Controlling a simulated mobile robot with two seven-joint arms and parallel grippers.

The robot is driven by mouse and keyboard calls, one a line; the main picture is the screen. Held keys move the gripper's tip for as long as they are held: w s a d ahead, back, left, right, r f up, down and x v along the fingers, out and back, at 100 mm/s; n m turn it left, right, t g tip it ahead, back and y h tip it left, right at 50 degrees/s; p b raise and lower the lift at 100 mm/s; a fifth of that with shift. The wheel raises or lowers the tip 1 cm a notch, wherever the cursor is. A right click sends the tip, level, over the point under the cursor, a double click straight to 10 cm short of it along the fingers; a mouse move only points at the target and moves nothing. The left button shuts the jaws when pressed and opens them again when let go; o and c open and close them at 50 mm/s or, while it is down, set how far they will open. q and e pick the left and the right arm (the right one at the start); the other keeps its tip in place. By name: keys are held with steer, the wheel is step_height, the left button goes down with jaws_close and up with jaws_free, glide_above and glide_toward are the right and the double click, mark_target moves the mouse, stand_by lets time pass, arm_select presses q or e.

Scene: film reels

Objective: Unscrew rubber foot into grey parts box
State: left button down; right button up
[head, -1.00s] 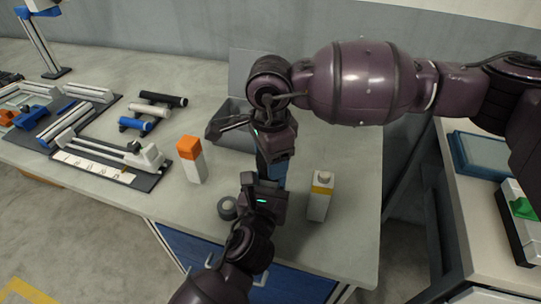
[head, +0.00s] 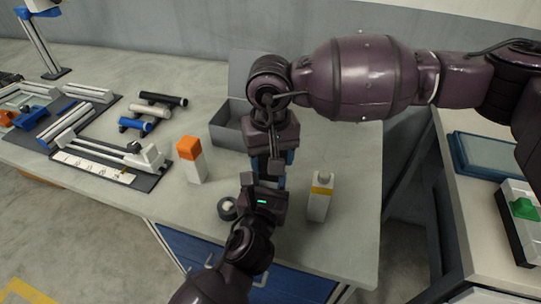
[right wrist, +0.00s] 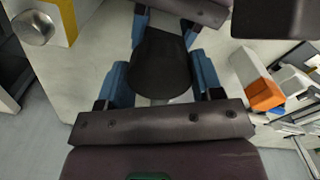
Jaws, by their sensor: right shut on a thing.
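My right gripper (head: 270,165) reaches down from the upper right, above the table. In the right wrist view its blue fingers (right wrist: 160,80) are shut on a dark, tapered piece (right wrist: 160,65), which looks like the rubber foot. My left gripper (head: 268,188) comes up from below and meets the right one closely. Its blue fingers also show at the top of the right wrist view (right wrist: 166,30), by the narrow end of the dark piece; whether they grip anything is unclear. The open grey parts box (head: 222,134) stands behind the grippers, partly hidden by my right arm.
A white block with an orange top (head: 194,168) stands left of the grippers. A white bottle with a yellow band (head: 320,196) stands to their right. A small dark round piece (head: 227,209) lies near the front edge. Fixtures and rollers (head: 150,112) occupy the left.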

steer(key=n, duration=0.7)
steer(key=shift+r, duration=0.4)
stand_by(0.3)
steer(key=shift+r, duration=0.7)
steer(key=shift+r, duration=0.1)
steer(key=shift+r, duration=1.95)
arm_select(q)
steer(key=c, duration=0.5)
jaws_free()
